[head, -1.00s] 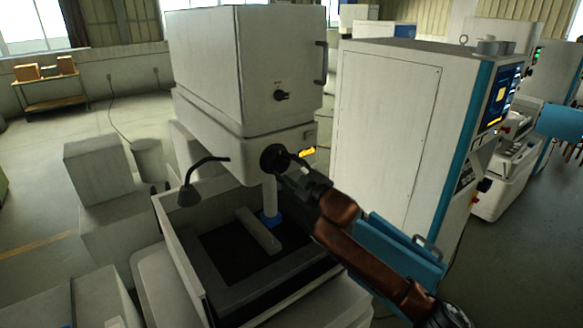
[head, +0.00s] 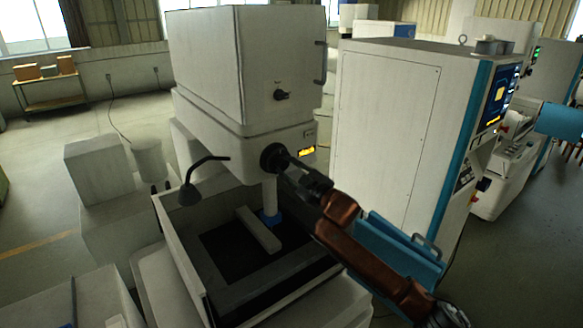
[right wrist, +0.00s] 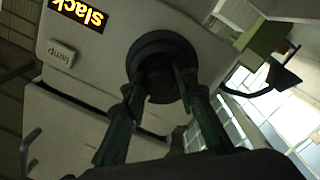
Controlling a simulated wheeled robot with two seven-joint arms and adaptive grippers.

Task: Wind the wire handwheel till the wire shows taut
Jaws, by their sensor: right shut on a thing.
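The wire handwheel (head: 269,156) is a dark round knob on the front of the machine's pale head. It fills the upper middle of the right wrist view (right wrist: 158,45). My right gripper (head: 284,162) has its fingers closed on the handwheel; they also reach it in the right wrist view (right wrist: 160,95). The small display (head: 307,151) to the right of the wheel is lit amber. In the right wrist view the display (right wrist: 78,14) reads "slack", tilted and nearly upside down. The gripper hides part of the wheel. My left gripper is not in view.
Below the wheel is an open tank (head: 180,240) with a pale bar (head: 258,230) inside. A black gooseneck lamp (head: 190,192) stands left of the wheel. A tall white cabinet (head: 385,130) stands to the right. A dark knob (head: 281,95) sits above.

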